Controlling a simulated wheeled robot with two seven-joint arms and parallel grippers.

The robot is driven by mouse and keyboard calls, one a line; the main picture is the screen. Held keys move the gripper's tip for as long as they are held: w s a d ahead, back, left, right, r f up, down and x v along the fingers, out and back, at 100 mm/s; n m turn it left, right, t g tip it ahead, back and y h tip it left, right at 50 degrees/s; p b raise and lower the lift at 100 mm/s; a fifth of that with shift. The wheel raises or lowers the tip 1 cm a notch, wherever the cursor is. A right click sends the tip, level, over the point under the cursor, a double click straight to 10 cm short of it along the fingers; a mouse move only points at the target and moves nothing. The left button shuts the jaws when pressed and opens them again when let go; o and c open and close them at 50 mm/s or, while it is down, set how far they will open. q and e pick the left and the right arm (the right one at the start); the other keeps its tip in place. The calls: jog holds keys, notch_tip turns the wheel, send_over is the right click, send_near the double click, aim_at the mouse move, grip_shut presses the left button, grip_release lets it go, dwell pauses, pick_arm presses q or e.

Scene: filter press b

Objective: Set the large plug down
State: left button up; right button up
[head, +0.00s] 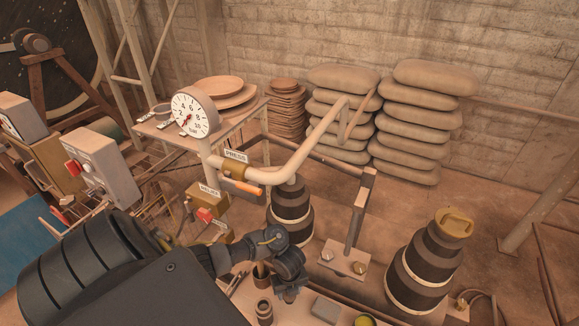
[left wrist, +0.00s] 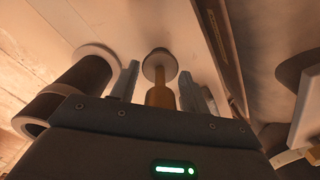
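My left gripper (head: 289,290) reaches down at the front edge of the press bench, its fingertips partly hidden by its own wrist. In the left wrist view, an amber stem with a pale round disc (left wrist: 160,66), probably the large plug, stands between the two fingers of the left gripper (left wrist: 163,85). A gap shows on each side of the stem, clearer on the left, so the fingers look open around it. Its lower end is hidden by the gripper body. A brown piece (head: 261,275) stands just left of the gripper in the head view. My right gripper is not in view.
A small dark barrel-shaped piece (head: 264,311) stands close to the gripper. A grey block (head: 326,309) and a yellow-green round thing (head: 365,320) lie to its right. The press pipe (head: 312,150), gauge (head: 194,113) and dark stacked weights (head: 424,265) stand beyond.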

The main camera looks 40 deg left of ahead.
pick_arm(q)
jog(key=shift+r, duration=0.1)
jog(key=shift+r+p, duration=0.3)
jog(key=shift+r, duration=0.05)
notch_tip(320, 180, up, 7)
jog(key=p, duration=0.3)
jog(key=shift+p, duration=0.35)
